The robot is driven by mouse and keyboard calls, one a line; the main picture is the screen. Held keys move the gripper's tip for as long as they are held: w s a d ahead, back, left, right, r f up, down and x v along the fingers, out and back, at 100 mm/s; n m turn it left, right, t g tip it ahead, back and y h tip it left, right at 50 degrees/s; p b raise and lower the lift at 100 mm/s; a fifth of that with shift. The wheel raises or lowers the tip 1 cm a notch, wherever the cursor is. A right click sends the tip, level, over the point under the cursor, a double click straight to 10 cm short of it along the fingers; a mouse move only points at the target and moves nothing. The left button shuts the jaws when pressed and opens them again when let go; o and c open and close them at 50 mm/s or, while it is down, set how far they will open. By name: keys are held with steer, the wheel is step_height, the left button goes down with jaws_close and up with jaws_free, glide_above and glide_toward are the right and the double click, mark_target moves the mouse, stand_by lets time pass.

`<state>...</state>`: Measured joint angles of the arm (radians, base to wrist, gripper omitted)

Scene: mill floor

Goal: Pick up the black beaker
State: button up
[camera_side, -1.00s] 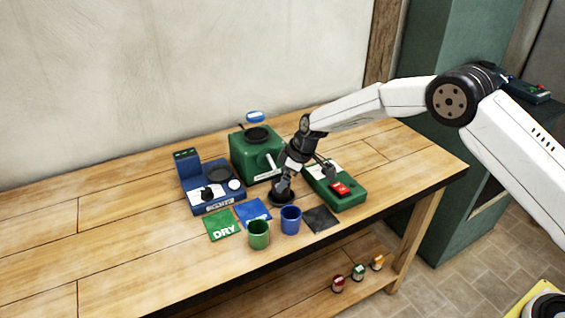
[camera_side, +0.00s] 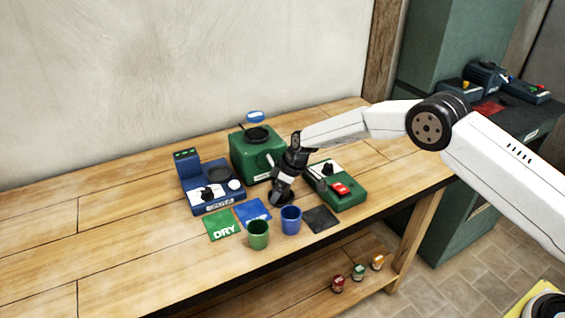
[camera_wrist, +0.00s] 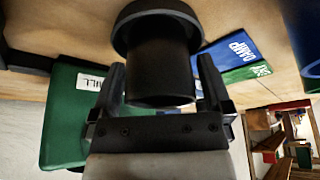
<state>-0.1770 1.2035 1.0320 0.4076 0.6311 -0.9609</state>
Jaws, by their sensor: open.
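The black beaker (camera_wrist: 160,62) stands between the two spread fingers of my gripper (camera_wrist: 161,72) in the wrist view, with its wide round end at the top of the picture. A narrow gap shows on each side, so the fingers look apart from it. In the side view my gripper (camera_side: 281,186) is low over the table, and the beaker is mostly hidden by it. A green beaker (camera_side: 259,236) and a blue beaker (camera_side: 291,222) stand in front.
The green mill (camera_side: 252,163) is just behind my gripper. A blue scale (camera_side: 212,197) stands left and a green box with a red switch (camera_side: 345,192) right. Green (camera_side: 222,226), blue (camera_side: 249,208) and black (camera_side: 321,221) mats lie in front. The table's left side is clear.

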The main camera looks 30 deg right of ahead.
stand_by(0.4)
jaws_close()
steer(key=shift+r, duration=0.1)
steer(key=shift+s+r, duration=0.1)
steer(key=shift+r, duration=1.55)
steer(key=s+d+r, duration=0.3)
steer(key=s+r, duration=0.6)
steer(key=s, duration=0.4)
steer(key=shift+s+r, duration=0.25)
